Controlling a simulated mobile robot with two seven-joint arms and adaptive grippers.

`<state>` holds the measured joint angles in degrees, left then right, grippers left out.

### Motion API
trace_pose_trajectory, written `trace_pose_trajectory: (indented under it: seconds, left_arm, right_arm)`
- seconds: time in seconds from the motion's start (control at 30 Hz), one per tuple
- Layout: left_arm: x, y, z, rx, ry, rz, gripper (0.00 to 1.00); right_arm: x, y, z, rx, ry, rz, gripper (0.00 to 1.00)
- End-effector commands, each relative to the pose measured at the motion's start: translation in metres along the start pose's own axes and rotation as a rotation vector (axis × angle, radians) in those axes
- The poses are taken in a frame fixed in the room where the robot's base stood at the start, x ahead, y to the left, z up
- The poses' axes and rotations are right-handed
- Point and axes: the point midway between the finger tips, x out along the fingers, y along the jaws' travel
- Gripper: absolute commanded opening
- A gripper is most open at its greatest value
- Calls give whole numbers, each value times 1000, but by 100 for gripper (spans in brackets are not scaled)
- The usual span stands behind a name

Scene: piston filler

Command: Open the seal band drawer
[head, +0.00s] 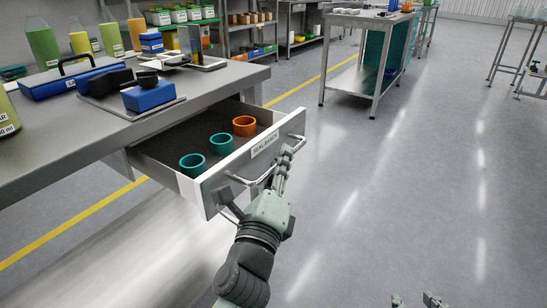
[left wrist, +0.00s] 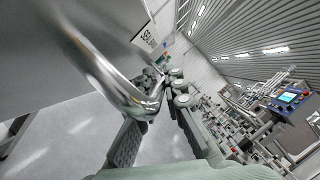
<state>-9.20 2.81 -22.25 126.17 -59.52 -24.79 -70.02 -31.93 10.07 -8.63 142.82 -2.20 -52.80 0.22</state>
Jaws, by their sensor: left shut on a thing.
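The seal band drawer (head: 205,178) is pulled out from under the grey workbench (head: 85,130), and its inside shows. Its white front carries a label reading SEAL BANDS (head: 265,145) and a curved metal handle (head: 243,181). Two teal rings (head: 192,165) and an orange ring (head: 244,126) stand inside on a dark base. My left gripper (head: 262,178) is shut on the handle, with fingers on either side of it. The shiny handle (left wrist: 138,103) also fills the middle of the left wrist view. Only the tips of my right gripper (head: 416,300) show, apart and empty, at the bottom edge.
On the bench are a blue toolbox (head: 72,80), a blue block (head: 148,96) on a tray and several bottles. A second steel table (head: 368,50) stands further back. The floor right of the drawer is clear.

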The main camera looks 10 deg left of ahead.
Motion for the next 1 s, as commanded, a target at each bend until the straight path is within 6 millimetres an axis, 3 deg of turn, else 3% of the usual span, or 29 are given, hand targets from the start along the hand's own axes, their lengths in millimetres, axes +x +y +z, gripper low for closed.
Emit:
trace_pose_trajectory:
  seconds: [0.5, 0.53, 0.7, 1.0]
  left_arm:
    - [-2, -2, -4, 1, 0, 2, 0]
    - [-2, -2, -4, 1, 0, 2, 11]
    - [-2, -2, -4, 1, 0, 2, 31]
    - [-3, -2, -4, 0, 0, 1, 31]
  right_arm:
    - [0, -2, -5, 2, 21, -4, 40]
    - [0, -2, -5, 2, 20, -4, 40]
    - [0, -2, -4, 1, 18, -4, 40]
    - [0, -2, -4, 1, 18, -4, 40]
